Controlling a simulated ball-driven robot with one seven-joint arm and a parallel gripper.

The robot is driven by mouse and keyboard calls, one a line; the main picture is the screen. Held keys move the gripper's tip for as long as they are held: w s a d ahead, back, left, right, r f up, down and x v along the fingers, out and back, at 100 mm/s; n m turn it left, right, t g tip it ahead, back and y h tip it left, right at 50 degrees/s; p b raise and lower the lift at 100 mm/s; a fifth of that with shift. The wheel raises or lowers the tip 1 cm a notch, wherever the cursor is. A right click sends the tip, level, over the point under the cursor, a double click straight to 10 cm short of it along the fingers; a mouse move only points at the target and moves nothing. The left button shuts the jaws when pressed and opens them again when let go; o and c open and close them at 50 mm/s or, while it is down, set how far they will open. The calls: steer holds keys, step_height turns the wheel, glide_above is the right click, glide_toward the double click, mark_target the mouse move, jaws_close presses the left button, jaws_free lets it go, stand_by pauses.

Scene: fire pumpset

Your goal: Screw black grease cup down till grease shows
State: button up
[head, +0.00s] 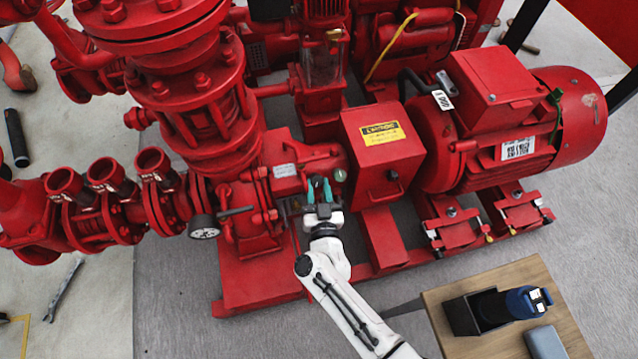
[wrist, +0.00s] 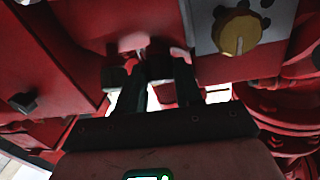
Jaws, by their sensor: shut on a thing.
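My gripper (head: 319,182) is at the red pump's bearing housing, just left of the red guard box. Its two teal-tipped fingers point at the housing. In the wrist view my gripper (wrist: 157,82) has both dark fingers closed around a small dark piece, the black grease cup (wrist: 158,67). The cup is in shadow and mostly hidden by the fingers. I cannot see any grease at it. In the head view the cup cannot be made out clearly between the fingers.
The red guard box (head: 383,150) with a yellow label and handle stands close right of my gripper. A pressure gauge (head: 204,227) is to the left. A yellow round knob (wrist: 238,33) is near in the wrist view. A wooden table (head: 500,285) holds a black bin (head: 462,315).

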steer(key=shift+m+h, duration=0.3)
steer(key=o, duration=0.8)
steer(key=shift+s, duration=0.1)
steer(key=s+p, duration=0.1)
steer(key=s, duration=0.4)
steer(key=s+p, duration=0.1)
steer(key=s, duration=0.4)
steer(key=shift+s+d, duration=0.2)
steer(key=shift+s, duration=0.1)
